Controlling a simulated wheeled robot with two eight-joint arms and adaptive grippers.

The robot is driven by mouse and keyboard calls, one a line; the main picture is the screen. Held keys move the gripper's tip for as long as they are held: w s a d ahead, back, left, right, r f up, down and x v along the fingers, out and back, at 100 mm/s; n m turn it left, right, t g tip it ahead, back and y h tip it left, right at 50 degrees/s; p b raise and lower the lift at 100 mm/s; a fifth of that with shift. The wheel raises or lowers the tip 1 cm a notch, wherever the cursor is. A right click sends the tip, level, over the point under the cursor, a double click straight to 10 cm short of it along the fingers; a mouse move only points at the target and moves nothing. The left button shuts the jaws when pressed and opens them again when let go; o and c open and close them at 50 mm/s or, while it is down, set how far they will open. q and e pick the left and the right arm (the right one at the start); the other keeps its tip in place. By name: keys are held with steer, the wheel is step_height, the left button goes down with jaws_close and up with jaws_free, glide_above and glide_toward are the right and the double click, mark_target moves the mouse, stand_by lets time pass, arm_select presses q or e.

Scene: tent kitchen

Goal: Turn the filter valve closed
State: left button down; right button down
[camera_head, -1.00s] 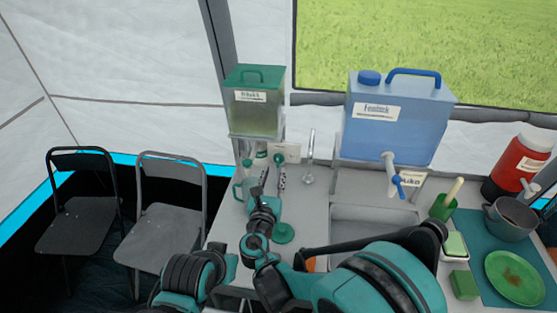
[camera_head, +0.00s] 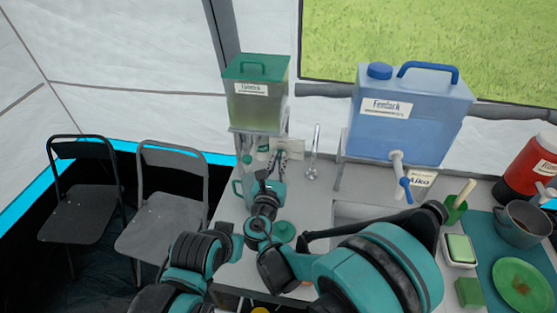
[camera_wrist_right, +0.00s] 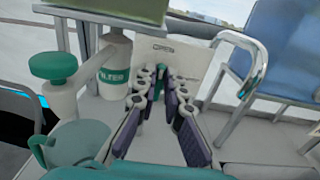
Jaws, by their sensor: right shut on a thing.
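The filter (camera_wrist_right: 115,65), a white cylinder with a green FILTER label, hangs under the green-lidded water tank (camera_head: 256,105). My right gripper (camera_head: 279,158) reaches up to the filter area below the tank. In the wrist view its dark-padded fingers (camera_wrist_right: 158,88) converge on a small green part, seemingly the valve handle (camera_wrist_right: 158,80), just right of the filter. The fingers hide most of that part, so its angle is unclear. My left gripper is not in view; only arm links show at lower left.
A green jug (camera_head: 239,188) stands close left of my right gripper. A round green knob (camera_wrist_right: 53,67) on a white body is left of the filter. A metal faucet (camera_head: 313,155) and blue canister (camera_head: 405,120) stand to the right. A white sign (camera_wrist_right: 172,55) is behind.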

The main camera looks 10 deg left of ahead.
steer(key=shift+m, duration=0.3)
steer(key=shift+d+f+m+b, duration=0.2)
steer(key=shift+m+b, duration=0.4)
steer(key=shift+m, duration=2.25)
steer(key=shift+d+f+m+b, duration=0.25)
steer(key=shift+m+b, duration=0.35)
steer(key=shift+m, duration=2.3)
steer(key=shift+d+f+m+b, duration=0.2)
steer(key=shift+m+b, duration=0.4)
steer(key=shift+m, duration=2.25)
steer(key=c, duration=1.6)
jaws_free()
steer(key=shift+w, duration=0.1)
